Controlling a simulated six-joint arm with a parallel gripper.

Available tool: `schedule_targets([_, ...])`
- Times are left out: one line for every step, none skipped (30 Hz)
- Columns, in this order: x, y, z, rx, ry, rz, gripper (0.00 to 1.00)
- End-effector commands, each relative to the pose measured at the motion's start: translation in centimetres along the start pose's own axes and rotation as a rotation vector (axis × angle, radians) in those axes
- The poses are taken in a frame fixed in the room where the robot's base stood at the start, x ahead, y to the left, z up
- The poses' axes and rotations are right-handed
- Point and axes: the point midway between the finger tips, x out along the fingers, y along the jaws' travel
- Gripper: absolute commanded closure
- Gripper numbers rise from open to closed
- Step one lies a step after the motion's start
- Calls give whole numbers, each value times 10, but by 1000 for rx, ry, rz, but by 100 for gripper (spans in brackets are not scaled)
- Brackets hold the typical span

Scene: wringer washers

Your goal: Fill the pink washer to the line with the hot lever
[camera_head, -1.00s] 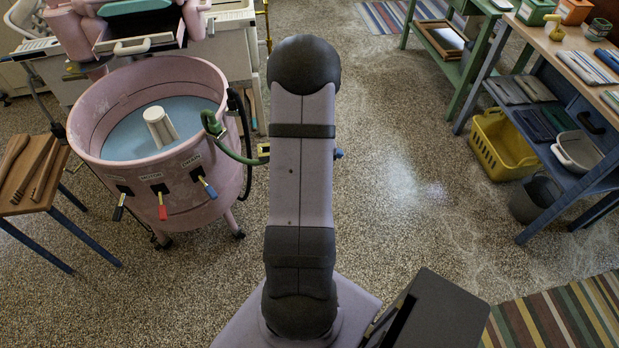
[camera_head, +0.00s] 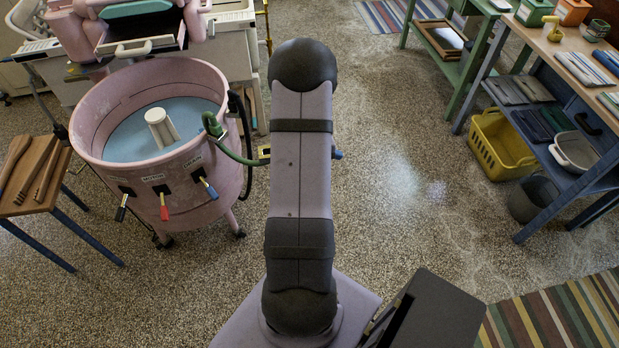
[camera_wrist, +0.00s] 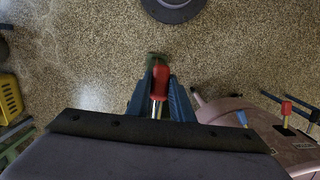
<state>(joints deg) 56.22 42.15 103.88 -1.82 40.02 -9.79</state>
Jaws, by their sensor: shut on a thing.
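The pink washer (camera_head: 90,130) stands at the left in the head view, its tub holding pale blue water (camera_head: 125,138) around a cream agitator post (camera_head: 161,128). I cannot make out a fill line. Its front has a black lever (camera_head: 121,208), a red lever (camera_head: 164,207) and a blue lever (camera_head: 208,188). A green hose (camera_head: 235,156) hooks over its rim and runs behind my arm. In the wrist view my gripper (camera_wrist: 160,92) is shut on a red-handled lever (camera_wrist: 160,78), apart from the washer. My arm hides this in the head view.
A blue handle (camera_head: 337,154) and a yellow fitting (camera_head: 264,151) show beside my arm. A wooden stool (camera_head: 38,190) stands left of the washer. A blue shelf table (camera_head: 575,180), yellow basket (camera_head: 500,145) and grey bucket (camera_head: 530,198) are at the right. The middle floor is clear.

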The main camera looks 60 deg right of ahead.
Motion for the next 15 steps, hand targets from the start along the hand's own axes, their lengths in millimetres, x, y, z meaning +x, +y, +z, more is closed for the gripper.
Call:
schedule_targets([0,0,-1,1,2,0,100])
schedule_targets([0,0,-1,1,3,0,100])
schedule_targets([0,0,-1,1,3,0,100])
schedule_targets([0,0,-1,1,3,0,100])
schedule_targets([0,0,-1,1,3,0,75])
schedule_targets([0,0,-1,1,4,0,65])
schedule_targets([0,0,-1,1,4,1,61])
schedule_targets([0,0,-1,1,4,1,61])
schedule_targets([0,0,-1,1,4,1,61])
schedule_targets([0,0,-1,1,4,1,61])
schedule_targets([0,0,-1,1,4,1,61])
schedule_targets([0,0,-1,1,4,1,61])
schedule_targets([0,0,-1,1,4,1,61])
schedule_targets([0,0,-1,1,4,1,61])
schedule_targets([0,0,-1,1,4,1,61])
